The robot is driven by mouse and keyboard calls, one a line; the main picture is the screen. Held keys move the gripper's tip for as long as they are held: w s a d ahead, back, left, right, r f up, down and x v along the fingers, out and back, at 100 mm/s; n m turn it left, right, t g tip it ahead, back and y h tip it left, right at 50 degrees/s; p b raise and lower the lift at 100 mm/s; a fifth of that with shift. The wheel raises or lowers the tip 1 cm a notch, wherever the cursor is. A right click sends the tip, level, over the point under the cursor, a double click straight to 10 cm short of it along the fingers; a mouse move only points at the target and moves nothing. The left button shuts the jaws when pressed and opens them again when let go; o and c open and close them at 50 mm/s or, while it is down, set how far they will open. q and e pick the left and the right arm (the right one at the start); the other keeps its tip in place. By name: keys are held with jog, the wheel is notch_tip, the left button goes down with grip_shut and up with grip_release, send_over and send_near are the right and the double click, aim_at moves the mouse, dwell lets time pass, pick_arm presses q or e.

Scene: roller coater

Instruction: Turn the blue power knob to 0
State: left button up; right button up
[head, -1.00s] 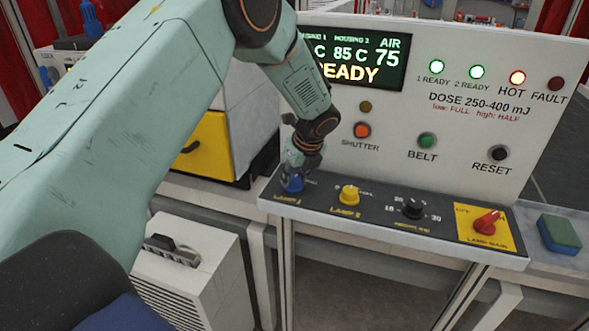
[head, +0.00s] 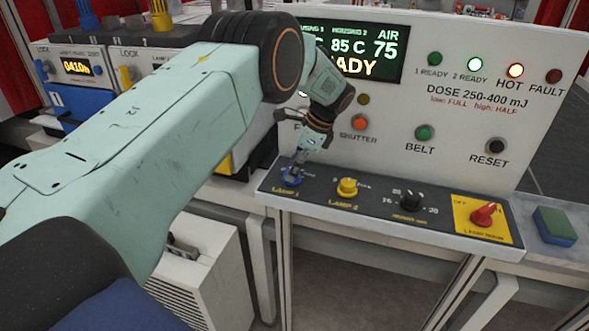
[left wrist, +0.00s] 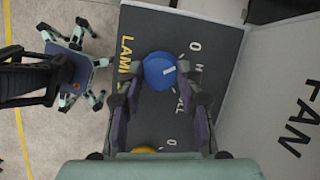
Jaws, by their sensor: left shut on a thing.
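The blue knob (head: 293,181), labelled LAMP 1, sits at the left end of the dark control strip (head: 330,196). My left gripper (head: 297,172) comes down on it from above and is shut on it. In the left wrist view the blue knob (left wrist: 160,70) is round with a small white mark near its right side. The fingers of my left gripper (left wrist: 160,88) lie on its left and right sides. A 0 is printed up and to the right of the knob, with other scale labels partly hidden by a finger. My right gripper is not in view.
A yellow knob (head: 347,188), a black knob (head: 411,199) and a red switch (head: 484,214) follow along the strip. Behind rises a white panel (head: 460,130) with a display, lamps and buttons. A green and blue block (head: 555,227) lies at right.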

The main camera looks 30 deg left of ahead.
pick_arm(q)
jog(key=shift+a+f+n+g+b, duration=0.1)
jog(key=shift+n+g+b, duration=0.35)
jog(key=shift+n, duration=0.65)
jog(key=shift+h, duration=0.3)
jog(key=o, duration=1.2)
jog(key=shift+c, duration=0.2)
jog(key=shift+w+r, duration=0.2)
jog(key=shift+r, duration=0.3)
jog(key=v, duration=1.1)
jog(key=shift+s, duration=0.15)
